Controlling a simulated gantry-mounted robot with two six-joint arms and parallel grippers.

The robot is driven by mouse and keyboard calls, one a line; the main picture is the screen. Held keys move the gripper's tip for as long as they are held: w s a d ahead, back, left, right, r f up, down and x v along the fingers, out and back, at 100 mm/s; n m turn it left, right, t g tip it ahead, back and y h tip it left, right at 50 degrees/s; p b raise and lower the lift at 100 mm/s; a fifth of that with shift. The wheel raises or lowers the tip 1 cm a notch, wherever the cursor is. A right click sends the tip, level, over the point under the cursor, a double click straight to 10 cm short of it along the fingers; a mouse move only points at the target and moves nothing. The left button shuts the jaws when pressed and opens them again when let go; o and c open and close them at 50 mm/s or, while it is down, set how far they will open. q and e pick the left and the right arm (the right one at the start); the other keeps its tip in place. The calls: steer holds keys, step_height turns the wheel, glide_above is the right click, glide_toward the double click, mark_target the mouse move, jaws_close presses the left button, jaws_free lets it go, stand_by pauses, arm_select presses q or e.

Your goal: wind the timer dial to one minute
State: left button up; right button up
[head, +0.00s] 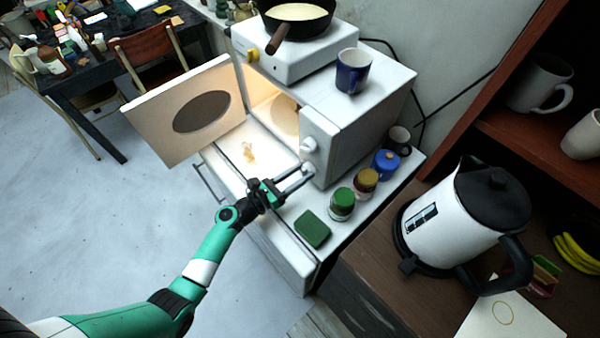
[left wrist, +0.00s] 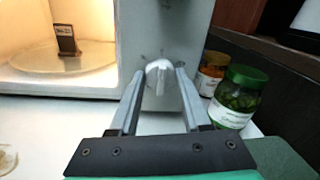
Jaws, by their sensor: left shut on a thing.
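The white microwave (head: 355,120) stands with its door (head: 190,112) swung open and its inside lit. A white dial (left wrist: 160,76) is on its front panel, and a white knob (head: 309,145) shows on that panel in the head view. My left gripper (head: 306,172) reaches the lower part of the panel from the left. In the left wrist view its two fingers (left wrist: 161,80) are shut on the dial, one on each side. The dial's markings are too small to read. My right gripper is in neither view.
A dark upright object (left wrist: 66,40) stands on the glass turntable (left wrist: 60,58) inside. Beside the microwave are a green-lidded jar (head: 342,204), a brown-lidded jar (head: 366,182), a blue pot (head: 386,163) and a green box (head: 312,229). A kettle (head: 450,215) stands at right.

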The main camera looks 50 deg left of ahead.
arm_select(q)
steer(key=shift+m, duration=0.3)
jaws_close()
steer(key=m+b, duration=0.1)
steer(key=m, duration=0.4)
steer(key=shift+d, duration=0.1)
steer(key=m, duration=0.2)
steer(key=m+b, duration=0.1)
steer(key=m, duration=0.2)
steer(key=shift+g+y, duration=0.3)
steer(key=m, duration=0.2)
steer(key=m+b, duration=0.1)
steer(key=m, duration=0.2)
steer(key=shift+d+f+m+y+b, duration=0.15)
steer(key=shift+m+y+b, duration=0.15)
steer(key=m+b, duration=0.1)
steer(key=m, duration=0.3)
steer(key=shift+b, duration=0.35)
steer(key=shift+m, duration=0.4)
steer(key=o, duration=1.2)
jaws_free()
steer(key=shift+y, duration=0.3)
